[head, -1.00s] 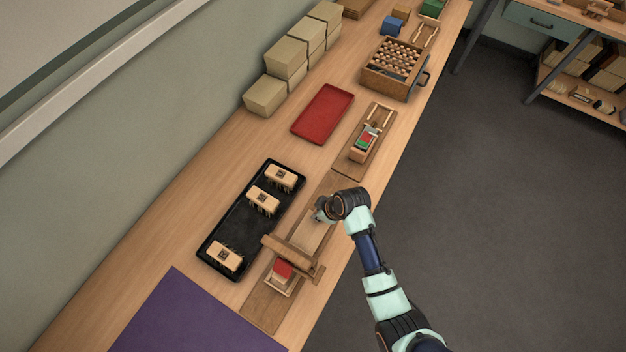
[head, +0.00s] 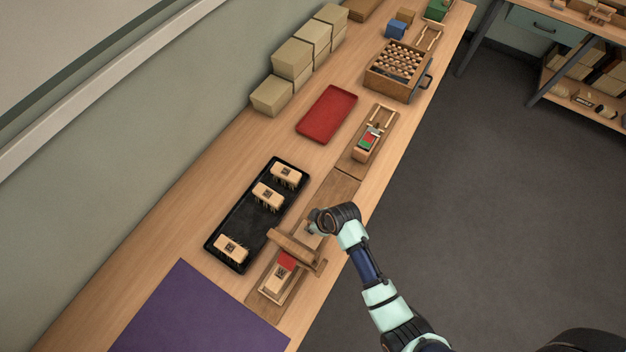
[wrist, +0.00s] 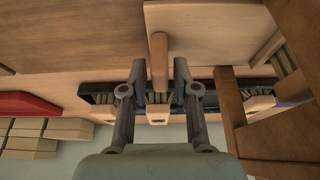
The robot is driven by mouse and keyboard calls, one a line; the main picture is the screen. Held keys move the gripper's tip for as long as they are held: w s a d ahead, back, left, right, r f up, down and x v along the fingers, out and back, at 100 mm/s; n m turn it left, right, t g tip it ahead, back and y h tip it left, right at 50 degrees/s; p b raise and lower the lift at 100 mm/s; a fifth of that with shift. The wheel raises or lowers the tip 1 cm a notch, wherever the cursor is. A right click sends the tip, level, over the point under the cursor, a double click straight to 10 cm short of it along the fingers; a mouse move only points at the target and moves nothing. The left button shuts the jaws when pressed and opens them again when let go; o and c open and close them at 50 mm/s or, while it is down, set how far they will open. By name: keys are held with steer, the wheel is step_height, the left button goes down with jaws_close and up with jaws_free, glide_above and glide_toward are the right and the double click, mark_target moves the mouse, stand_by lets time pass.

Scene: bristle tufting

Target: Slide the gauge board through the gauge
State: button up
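The gauge (head: 296,249) is a wooden crossbar frame on a long base board (head: 336,192) near the bench's front edge. The gauge board (head: 309,236) lies under the crossbar, partly hidden by it and by my gripper. My gripper (wrist: 158,64) is at the board's upper-right end. In the wrist view its two fingers stand either side of a wooden peg (wrist: 158,50) by a wide board (wrist: 205,30), with visible gaps.
A black tray (head: 240,212) with 3 labelled brushes lies left of the gauge. A purple mat (head: 200,315) is below it. A red tray (head: 327,114), a second wooden fixture (head: 374,135) and a crate (head: 398,72) stand farther up the bench.

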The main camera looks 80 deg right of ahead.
steer(key=shift+o, duration=0.4)
steer(key=shift+r, duration=0.1)
steer(key=v, duration=1.2)
